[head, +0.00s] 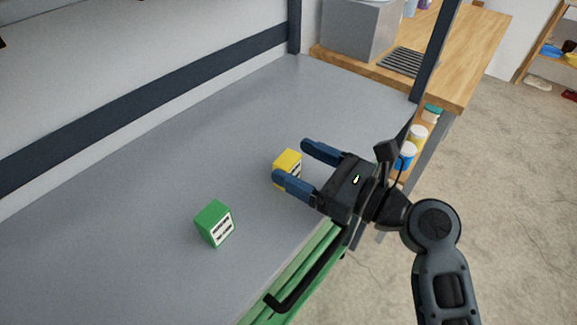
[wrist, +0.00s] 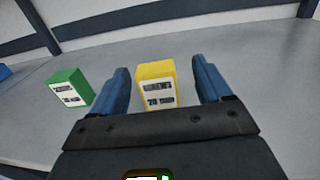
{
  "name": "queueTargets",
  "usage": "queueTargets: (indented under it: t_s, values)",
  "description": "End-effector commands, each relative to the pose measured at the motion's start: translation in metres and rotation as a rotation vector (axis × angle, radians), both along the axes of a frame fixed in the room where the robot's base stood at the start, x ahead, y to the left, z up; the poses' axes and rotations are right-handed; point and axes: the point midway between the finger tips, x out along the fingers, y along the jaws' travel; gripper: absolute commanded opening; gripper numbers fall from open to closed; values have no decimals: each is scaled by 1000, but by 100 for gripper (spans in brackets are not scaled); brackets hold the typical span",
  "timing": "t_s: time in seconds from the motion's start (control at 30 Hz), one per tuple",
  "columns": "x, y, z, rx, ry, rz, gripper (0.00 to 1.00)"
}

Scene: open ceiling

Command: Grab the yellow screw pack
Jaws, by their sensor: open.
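The yellow screw pack (head: 287,161) is a small yellow box with a white printed label, on the grey worktop. My gripper (head: 291,164) is open, with its blue fingers on either side of the pack in the head view. In the wrist view the yellow pack (wrist: 155,86) stands between the two open fingertips (wrist: 163,82), nearer the left finger, with a gap to the right one. I cannot tell whether a finger touches it. One finger hides part of the pack in the head view.
A similar green box (head: 214,222) stands on the grey worktop (head: 130,210), left of my gripper; it also shows in the wrist view (wrist: 70,88). A wall with a dark rail runs behind. A dark post (head: 436,50) rises at the worktop's right corner. The worktop's left is clear.

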Motion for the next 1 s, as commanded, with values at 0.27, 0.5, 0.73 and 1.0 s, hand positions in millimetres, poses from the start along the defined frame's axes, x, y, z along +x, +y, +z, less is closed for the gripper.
queueTargets:
  t_s: [0.27, 0.5, 0.73, 1.0]
  values:
    - [16, 36, 1, 0, -2, 2, 78]
    - [20, 40, 0, -1, -2, 0, 78]
    - [20, 40, 0, -1, -2, 0, 59]
    - [20, 40, 0, -1, -2, 0, 34]
